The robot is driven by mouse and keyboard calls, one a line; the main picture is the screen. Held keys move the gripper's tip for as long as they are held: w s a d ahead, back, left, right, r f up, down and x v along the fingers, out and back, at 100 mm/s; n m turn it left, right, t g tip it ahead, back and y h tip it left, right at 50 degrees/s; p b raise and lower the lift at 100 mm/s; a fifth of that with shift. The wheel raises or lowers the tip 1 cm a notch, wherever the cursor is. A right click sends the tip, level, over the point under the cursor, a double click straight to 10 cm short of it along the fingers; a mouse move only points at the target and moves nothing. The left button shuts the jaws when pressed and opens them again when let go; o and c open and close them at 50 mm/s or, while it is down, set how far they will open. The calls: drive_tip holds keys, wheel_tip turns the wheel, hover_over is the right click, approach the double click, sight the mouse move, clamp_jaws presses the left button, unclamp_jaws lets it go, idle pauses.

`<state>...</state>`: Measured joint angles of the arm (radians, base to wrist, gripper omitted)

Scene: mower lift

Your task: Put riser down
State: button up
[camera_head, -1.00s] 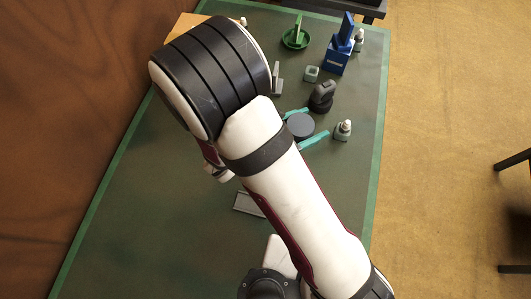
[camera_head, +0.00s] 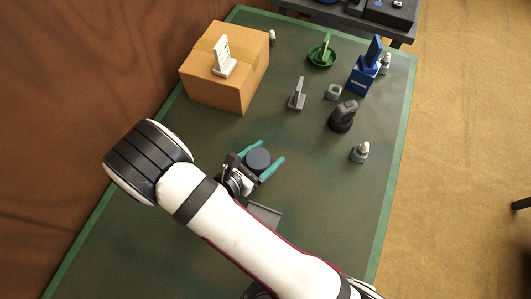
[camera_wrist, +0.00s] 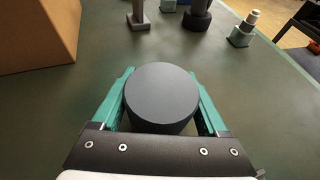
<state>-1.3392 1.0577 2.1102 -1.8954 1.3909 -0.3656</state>
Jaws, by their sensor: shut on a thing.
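The riser (camera_head: 257,160) is a short dark grey cylinder with a flat round top. My gripper (camera_head: 268,151) has its two teal fingers on either side of it, shut on it. In the wrist view the riser (camera_wrist: 161,92) sits upright between the fingers (camera_wrist: 160,72), near the middle. It is over the open green mat (camera_head: 330,195). I cannot tell whether its underside touches the mat.
A cardboard box (camera_head: 215,95) with a white stand (camera_head: 224,62) on top is at the back left. A grey stand (camera_head: 297,95), a dark rounded device (camera_head: 343,116) and a bottle (camera_head: 359,152) stand beyond the gripper. A grey plate (camera_head: 264,215) lies nearer me.

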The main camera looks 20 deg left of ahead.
sight(250, 168)
drive_tip(key=shift+f, duration=0.1)
drive_tip(key=o, duration=1.5)
drive_tip(key=shift+o, duration=0.2)
drive_tip(key=shift+r, duration=0.2)
drive_tip(key=v, duration=1.2)
drive_tip(key=w+d+r+m+g+h, duration=0.5)
drive_tip(key=d+r+m+g, duration=0.1)
drive_tip(key=d+m, duration=0.5)
drive_tip(key=s+d+r+m+g+y, duration=0.3)
drive_tip(key=s+d+r+m+y, duration=0.1)
drive_tip(key=m, duration=0.9)
drive_tip(key=s+d+r+m+g+y, duration=0.4)
drive_tip(key=d+m+y, duration=0.3)
drive_tip(key=m, duration=0.7)
drive_tip(key=shift+d+r, duration=0.35)
drive_tip(key=shift+r, duration=0.45)
drive_tip(key=shift+s, duration=0.15)
